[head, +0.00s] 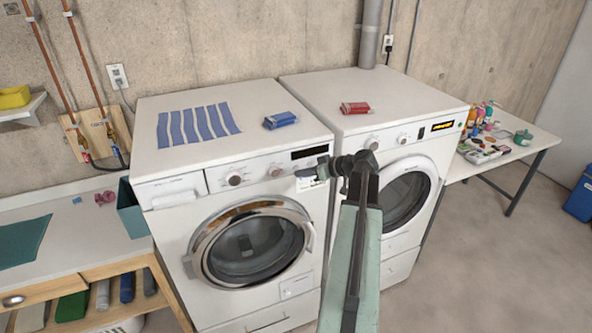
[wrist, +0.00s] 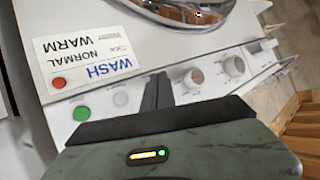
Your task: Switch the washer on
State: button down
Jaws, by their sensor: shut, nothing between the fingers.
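The washer (head: 165,225) is the left white machine, with a chrome-ringed round door (head: 250,245) that looks closed. Its panel display (head: 310,152) is dark. In the wrist view, upside down, its label (wrist: 88,52) reads WASH, NORMAL, WARM. A green button (wrist: 81,113), a pale round button (wrist: 120,99) and knobs (wrist: 193,78) line the panel. My gripper (head: 307,173) is shut and empty at the panel's right part; its fingertips (wrist: 158,80) lie between the pale button and the nearest knob. I cannot tell whether they touch the panel.
A second white machine (head: 400,262) with a lit orange display (head: 442,126) stands close on the right. A bench (head: 90,235) is left, a cluttered table (head: 535,142) right.

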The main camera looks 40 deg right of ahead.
dwell(0.3)
jog(key=shift+w+d, duration=0.15)
jog(key=shift+w, duration=0.25)
jog(key=shift+w, duration=0.1)
dwell(0.5)
jog(key=shift+s, duration=0.55)
jog(key=s+a, duration=0.2)
jog(key=s, duration=0.3)
jog(key=shift+s+a, duration=0.3)
dwell(1.1)
